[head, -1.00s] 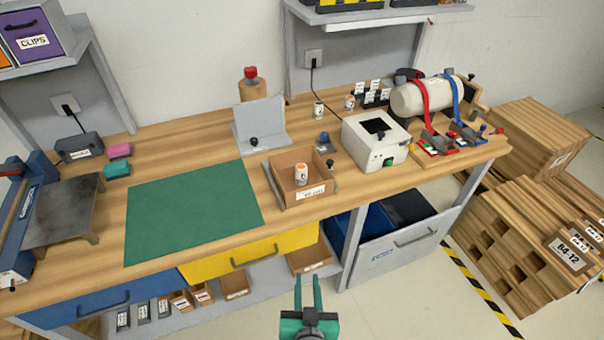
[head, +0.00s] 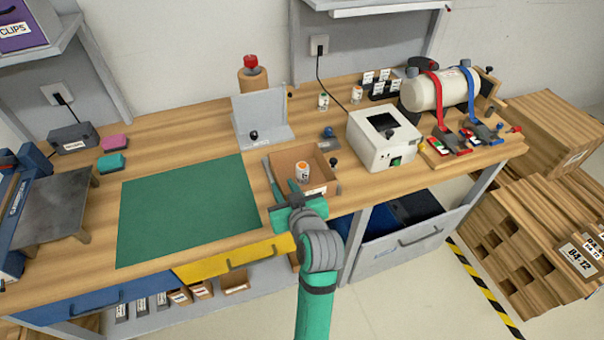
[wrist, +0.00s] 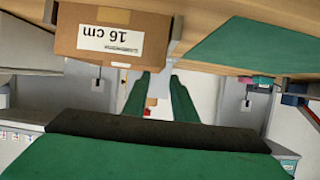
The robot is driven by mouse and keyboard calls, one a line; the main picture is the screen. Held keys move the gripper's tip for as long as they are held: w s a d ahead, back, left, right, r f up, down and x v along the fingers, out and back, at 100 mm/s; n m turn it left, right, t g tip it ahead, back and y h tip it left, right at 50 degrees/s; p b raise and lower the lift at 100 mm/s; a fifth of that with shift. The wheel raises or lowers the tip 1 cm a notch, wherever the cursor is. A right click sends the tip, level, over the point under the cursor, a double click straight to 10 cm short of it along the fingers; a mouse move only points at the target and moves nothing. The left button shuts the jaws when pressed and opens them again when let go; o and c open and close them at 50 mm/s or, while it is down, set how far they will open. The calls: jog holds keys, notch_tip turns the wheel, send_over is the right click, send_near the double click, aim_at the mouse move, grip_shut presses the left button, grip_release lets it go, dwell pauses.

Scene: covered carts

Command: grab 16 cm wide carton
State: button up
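The green mat (head: 188,210) lies left of the carton. A grey angled stand (head: 262,118) is behind it and a white boxy device (head: 384,140) to its right. Drawers (head: 238,262) hang below the bench.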

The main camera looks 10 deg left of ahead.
jog(key=x, duration=0.3)
jog(key=shift+w+a+f, duration=0.1)
jog(key=shift+a+f, duration=0.1)
jog(key=shift+r+x, duration=0.2)
jog(key=shift+x, duration=1.15)
jog(key=shift+r+x, duration=0.25)
jog(key=shift+x, duration=1.1)
jog(key=shift+w+a, duration=0.1)
grip_shut()
